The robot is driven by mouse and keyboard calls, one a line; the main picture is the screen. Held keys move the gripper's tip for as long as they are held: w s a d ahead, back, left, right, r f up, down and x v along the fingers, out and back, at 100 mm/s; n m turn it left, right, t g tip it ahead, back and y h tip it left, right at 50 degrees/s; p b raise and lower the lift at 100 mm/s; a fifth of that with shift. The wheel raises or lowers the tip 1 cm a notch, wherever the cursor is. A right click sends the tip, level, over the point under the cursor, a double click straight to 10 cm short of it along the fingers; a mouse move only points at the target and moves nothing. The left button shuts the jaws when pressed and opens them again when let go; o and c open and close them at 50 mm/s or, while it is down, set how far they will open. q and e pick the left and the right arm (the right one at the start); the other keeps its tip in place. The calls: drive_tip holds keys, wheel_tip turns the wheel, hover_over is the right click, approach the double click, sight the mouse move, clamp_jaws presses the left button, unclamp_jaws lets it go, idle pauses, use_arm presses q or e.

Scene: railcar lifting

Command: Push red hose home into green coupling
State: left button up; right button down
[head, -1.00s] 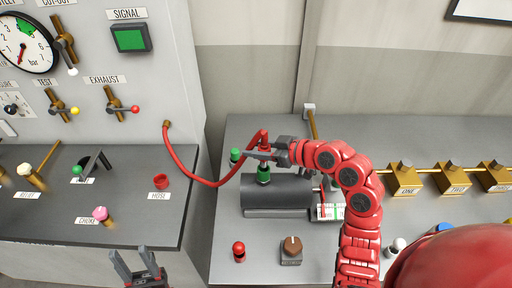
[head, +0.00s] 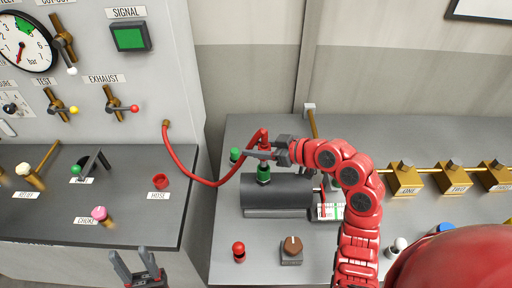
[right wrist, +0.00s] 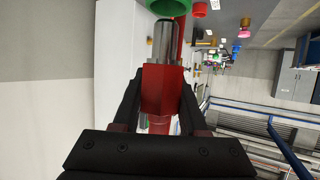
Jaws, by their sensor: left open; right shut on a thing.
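The red hose (head: 190,176) runs from the grey cabinet in a sagging loop to the cylinder on the bench. My right gripper (head: 258,154) is shut on the hose's red end, which also shows in the right wrist view (right wrist: 160,90) with a bare metal tip. The green coupling (head: 264,174) stands upright on the dark cylinder, just below the gripper. In the right wrist view the metal tip points at the green coupling (right wrist: 168,6) and a length of metal shows below its rim. How deep it sits is hidden. My left gripper (head: 135,272) is open and empty at the bottom edge.
A second green fitting (head: 235,155) stands left of the coupling. A red ring marked HOSE (head: 160,181) is on the left console. A red knob (head: 239,250) and a brown dial (head: 291,246) stand in front of the cylinder. Brass blocks (head: 403,180) stand at right.

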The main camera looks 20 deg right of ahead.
drive_tip(key=shift+b, duration=0.45)
idle(0.7)
drive_tip(key=shift+f+b, duration=0.25)
drive_tip(key=shift+b, duration=0.25)
drive_tip(key=shift+f+b, duration=0.3)
drive_tip(key=shift+f+b, duration=1.45)
drive_tip(key=shift+f, duration=0.05)
drive_tip(key=shift+c, duration=1.8)
unclamp_jaws()
